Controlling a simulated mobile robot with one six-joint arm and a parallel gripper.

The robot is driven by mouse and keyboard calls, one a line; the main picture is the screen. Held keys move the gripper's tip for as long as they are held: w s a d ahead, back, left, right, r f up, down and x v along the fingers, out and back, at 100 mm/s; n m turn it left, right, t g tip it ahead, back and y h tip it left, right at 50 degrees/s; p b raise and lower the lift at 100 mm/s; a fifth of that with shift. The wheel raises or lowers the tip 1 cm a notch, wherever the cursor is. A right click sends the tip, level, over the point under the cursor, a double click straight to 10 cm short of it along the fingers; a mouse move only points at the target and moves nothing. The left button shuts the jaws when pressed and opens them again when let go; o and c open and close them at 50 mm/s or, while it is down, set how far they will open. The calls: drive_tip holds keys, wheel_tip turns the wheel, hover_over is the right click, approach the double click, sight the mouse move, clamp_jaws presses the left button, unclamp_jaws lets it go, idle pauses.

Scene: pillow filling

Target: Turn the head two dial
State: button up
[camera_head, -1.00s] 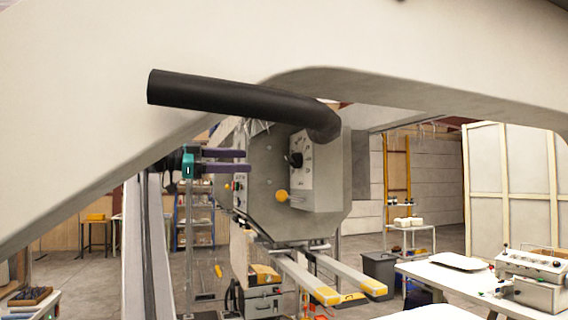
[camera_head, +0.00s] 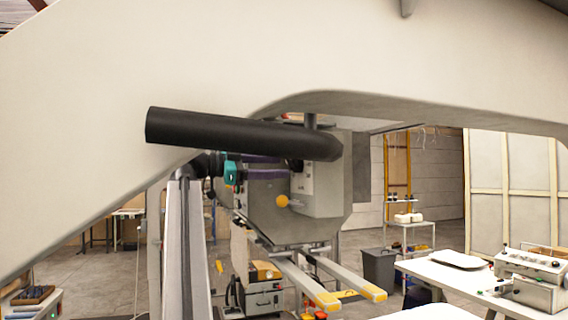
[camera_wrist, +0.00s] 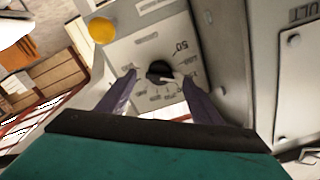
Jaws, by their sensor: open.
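The black dial (camera_wrist: 159,71) sits on a pale scale plate (camera_wrist: 150,50) marked with numbers, on the side of a grey machine head (camera_head: 328,190). In the wrist view my gripper (camera_wrist: 152,78) is open, with one purple finger on each side of the dial; I cannot tell whether they touch it. In the head view my gripper (camera_head: 284,166) reaches in from the left to the plate. There the dial is mostly hidden behind the upper finger and the black pipe. A yellow knob (camera_head: 282,201) is just below; it also shows in the wrist view (camera_wrist: 102,30).
A thick black pipe (camera_head: 235,135) crosses just above my gripper. Two pale arms with yellow ends (camera_head: 327,301) jut out below the head. A white table (camera_head: 450,275) with a control box stands at the right.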

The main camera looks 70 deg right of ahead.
sight(294, 165)
drive_tip(key=shift+p+x, duration=0.4)
drive_tip(key=shift+x, duration=1.3)
drive_tip(key=c, duration=1)
drive_tip(key=shift+a+f, duration=0.1)
drive_tip(key=shift+a, duration=0.25)
drive_tip(key=shift+c, duration=0.3)
drive_tip(key=shift+d, duration=0.25)
